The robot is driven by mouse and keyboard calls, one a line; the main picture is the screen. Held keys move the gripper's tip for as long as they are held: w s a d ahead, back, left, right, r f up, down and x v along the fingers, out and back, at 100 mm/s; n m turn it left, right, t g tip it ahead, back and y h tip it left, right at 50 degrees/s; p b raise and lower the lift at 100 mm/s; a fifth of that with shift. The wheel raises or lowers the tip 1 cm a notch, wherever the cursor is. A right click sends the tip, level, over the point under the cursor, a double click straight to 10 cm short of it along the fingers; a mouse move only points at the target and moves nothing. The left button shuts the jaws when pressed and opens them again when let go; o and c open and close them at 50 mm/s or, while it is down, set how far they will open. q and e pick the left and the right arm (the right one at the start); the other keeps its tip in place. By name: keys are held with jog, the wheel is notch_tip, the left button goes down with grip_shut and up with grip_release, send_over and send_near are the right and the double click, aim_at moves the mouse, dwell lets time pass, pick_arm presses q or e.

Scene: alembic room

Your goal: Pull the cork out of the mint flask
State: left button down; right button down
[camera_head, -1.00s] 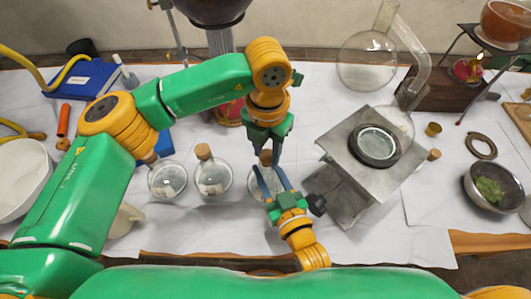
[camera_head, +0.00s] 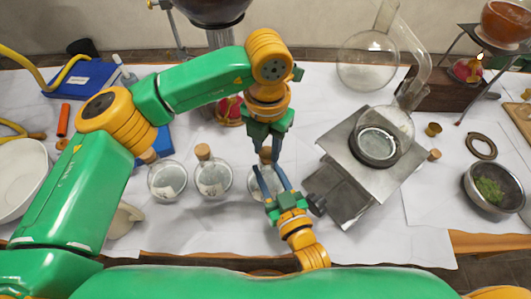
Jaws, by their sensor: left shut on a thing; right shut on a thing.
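Three round glass flasks stand in a row on the white cloth: a left one (camera_head: 167,182), a middle one (camera_head: 213,180) and a right one (camera_head: 258,188). The right flask is partly covered by my grippers, and its mint marking cannot be made out. My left gripper (camera_head: 266,147) comes down from above and is shut on the cork (camera_head: 265,156) at the right flask's neck. Whether the cork is still seated is hidden. My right gripper (camera_head: 268,178) reaches from the front, shut on the right flask, with its blue fingers on both sides.
Corks top the left (camera_head: 148,156) and middle (camera_head: 203,152) flasks. A metal stand (camera_head: 345,152) with a round glass-topped opening is close on the right.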

aim_at(267, 152)
pick_arm(q)
jog(key=shift+r, duration=1.75)
pick_arm(e)
jog(key=shift+c, duration=1.8)
grip_release()
jog(key=shift+s, duration=0.1)
